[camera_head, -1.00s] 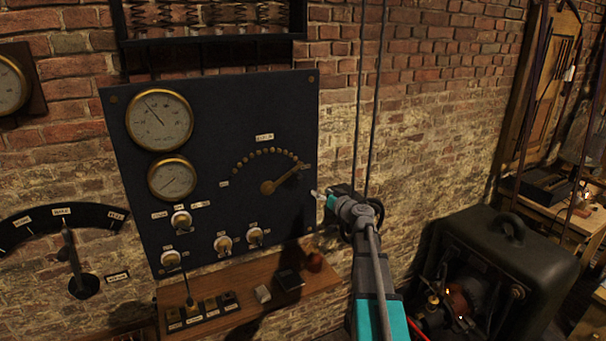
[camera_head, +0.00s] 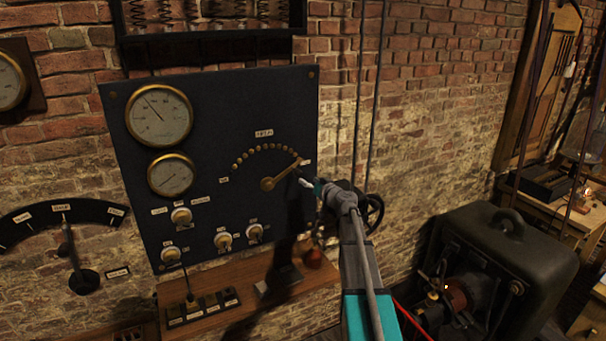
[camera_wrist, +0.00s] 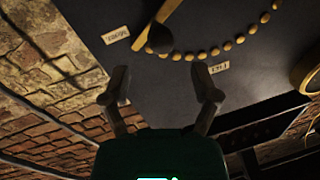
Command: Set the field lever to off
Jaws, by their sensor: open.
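The brass field lever (camera_head: 283,175) is on the dark panel and points up and right, to the right end of an arc of brass studs (camera_head: 264,148). Small labels sit at both ends of the arc and above it; their text is too small to read. My gripper (camera_head: 310,184) is open and empty, just right of and below the lever's outer end. In the wrist view the lever (camera_wrist: 178,14) shows at the top with its dark knob (camera_wrist: 160,38) beyond and between the open fingers of my gripper (camera_wrist: 162,85). I see no contact.
Two round gauges (camera_head: 159,115) and several knobs (camera_head: 223,240) are on the panel (camera_head: 225,100). A wooden shelf (camera_head: 190,290) with small switches is below. Hanging cables (camera_head: 365,90) and a handwheel (camera_head: 373,211) are near my arm. A dark machine (camera_head: 500,235) stands at right.

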